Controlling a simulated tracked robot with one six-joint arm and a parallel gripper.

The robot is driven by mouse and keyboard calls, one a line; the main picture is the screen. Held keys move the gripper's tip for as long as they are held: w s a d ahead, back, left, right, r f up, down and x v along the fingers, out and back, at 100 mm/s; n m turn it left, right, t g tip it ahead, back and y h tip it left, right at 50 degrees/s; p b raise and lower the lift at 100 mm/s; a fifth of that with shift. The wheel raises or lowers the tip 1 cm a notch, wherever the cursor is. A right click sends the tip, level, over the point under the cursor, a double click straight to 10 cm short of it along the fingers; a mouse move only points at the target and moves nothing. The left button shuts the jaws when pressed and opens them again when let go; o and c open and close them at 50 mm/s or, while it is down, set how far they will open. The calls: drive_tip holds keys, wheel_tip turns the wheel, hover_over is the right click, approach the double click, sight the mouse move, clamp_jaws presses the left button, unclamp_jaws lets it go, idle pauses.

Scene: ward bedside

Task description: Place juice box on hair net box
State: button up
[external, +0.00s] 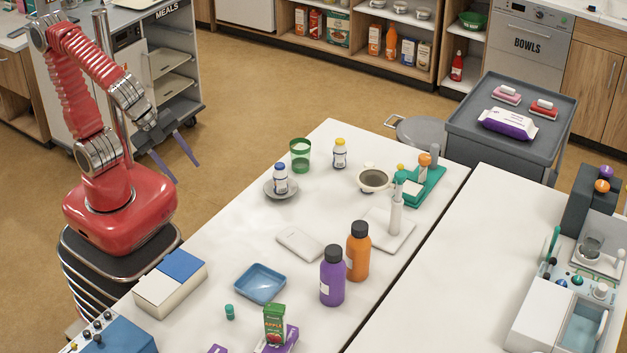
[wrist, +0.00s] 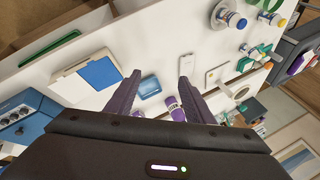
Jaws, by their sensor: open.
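The juice box (external: 274,322), a small green carton marked APPLE, stands upright at the near end of the white table in the external view. A purple and white box (external: 290,338) is right by its base; I cannot tell whether the carton is on it or beside it. No hair net label is readable, so I cannot tell whether this is the hair net box. A white and blue box (external: 170,281) lies to the left; it also shows in the wrist view (wrist: 70,88). My gripper (external: 185,165) is open and empty, raised left of the table, far from the juice box.
A white slab (external: 300,243), a saucer (external: 281,189) with a blue-capped bottle and a green cup (external: 300,155) are farther back.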

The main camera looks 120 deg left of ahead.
drive_tip(key=s+d+n+h, duration=0.2)
drive_tip(key=s+n, duration=0.3)
drive_tip(key=s, duration=0.2)
drive_tip(key=shift+d+f+n+t+h, duration=0.3)
drive_tip(key=shift+f, duration=0.1)
